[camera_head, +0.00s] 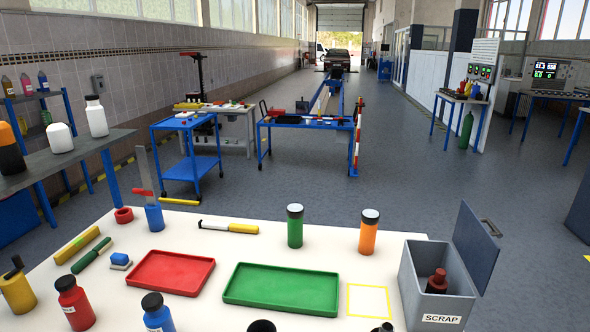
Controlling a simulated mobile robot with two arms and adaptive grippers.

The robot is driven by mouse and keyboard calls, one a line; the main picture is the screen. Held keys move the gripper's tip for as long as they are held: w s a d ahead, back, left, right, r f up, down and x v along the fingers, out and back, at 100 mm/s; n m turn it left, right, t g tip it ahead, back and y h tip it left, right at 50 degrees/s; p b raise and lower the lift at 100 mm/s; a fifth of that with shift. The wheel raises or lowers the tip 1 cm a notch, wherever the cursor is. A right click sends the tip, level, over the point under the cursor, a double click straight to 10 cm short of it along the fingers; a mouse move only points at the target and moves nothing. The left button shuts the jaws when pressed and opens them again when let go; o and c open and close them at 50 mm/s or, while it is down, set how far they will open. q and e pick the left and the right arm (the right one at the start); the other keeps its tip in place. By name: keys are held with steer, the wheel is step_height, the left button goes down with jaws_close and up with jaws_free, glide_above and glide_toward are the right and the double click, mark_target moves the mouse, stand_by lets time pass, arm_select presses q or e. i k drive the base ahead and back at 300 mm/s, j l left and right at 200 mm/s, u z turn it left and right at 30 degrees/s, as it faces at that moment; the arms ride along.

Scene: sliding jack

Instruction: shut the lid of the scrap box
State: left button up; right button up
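The grey scrap box (447,308) stands at the right end of the white table, with a white SCRAP label on its front. Its dark grey lid (475,247) is open. The lid stands up at the right side of the box, tilted a little outward, with a handle (491,228) on its outer face near the top. A black and red object (437,282) sits inside the box. Neither of my grippers shows clearly in the head view.
The white table (340,252) holds a red tray (171,272), a green tray (281,288), a green bottle (295,228), an orange bottle (369,233) and a yellow outlined square (368,300) left of the box. Dark tops show at the bottom edge. The floor right of the lid is clear.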

mark_target(477, 247)
steer(key=l, duration=0.7)
steer(key=k+l, duration=0.15)
steer(key=l, duration=1.3)
steer(key=k+l, duration=0.1)
steer(key=l, duration=0.6)
